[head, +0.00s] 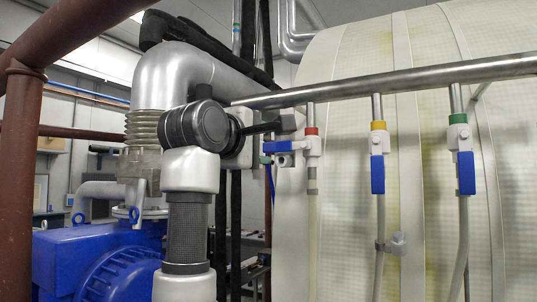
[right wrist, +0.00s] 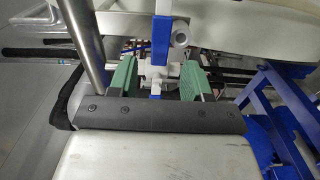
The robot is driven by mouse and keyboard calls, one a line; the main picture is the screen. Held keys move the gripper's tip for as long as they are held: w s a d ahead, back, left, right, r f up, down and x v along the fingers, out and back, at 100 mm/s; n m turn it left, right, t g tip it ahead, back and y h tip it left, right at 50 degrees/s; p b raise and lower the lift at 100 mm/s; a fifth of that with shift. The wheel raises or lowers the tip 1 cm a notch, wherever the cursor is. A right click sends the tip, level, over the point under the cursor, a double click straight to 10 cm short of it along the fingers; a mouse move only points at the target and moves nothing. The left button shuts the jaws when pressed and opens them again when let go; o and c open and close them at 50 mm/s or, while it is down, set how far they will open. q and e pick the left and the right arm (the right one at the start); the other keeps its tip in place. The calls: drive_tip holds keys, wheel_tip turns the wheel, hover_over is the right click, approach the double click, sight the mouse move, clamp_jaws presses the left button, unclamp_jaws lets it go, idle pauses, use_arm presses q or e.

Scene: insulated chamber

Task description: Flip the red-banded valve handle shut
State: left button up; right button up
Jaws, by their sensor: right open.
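The red-banded valve (head: 312,132) hangs from the metal pipe. Its blue handle (head: 279,146) points sideways to the left in the head view. My right gripper (head: 275,141) is at this handle, reaching in from the left, partly hidden by my own arm. In the right wrist view its two green fingers (right wrist: 157,78) are apart, with white valve parts (right wrist: 155,74) and a bit of blue between them. I cannot tell whether a finger touches the handle. Another blue piece (right wrist: 160,38) shows beyond them. My left gripper is not in view.
The yellow-banded valve (head: 378,140) and green-banded valve (head: 460,135) hang to the right, their blue handles pointing down. The pipe (head: 400,80) runs above all three valves. A large pale tank (head: 345,100) stands close behind. Blue machinery (head: 95,265) and a brown pipe (head: 18,180) are at left.

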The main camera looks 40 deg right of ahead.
drive_tip(key=b+v, duration=0.1)
drive_tip(key=v, duration=0.6)
drive_tip(key=shift+b, duration=0.35)
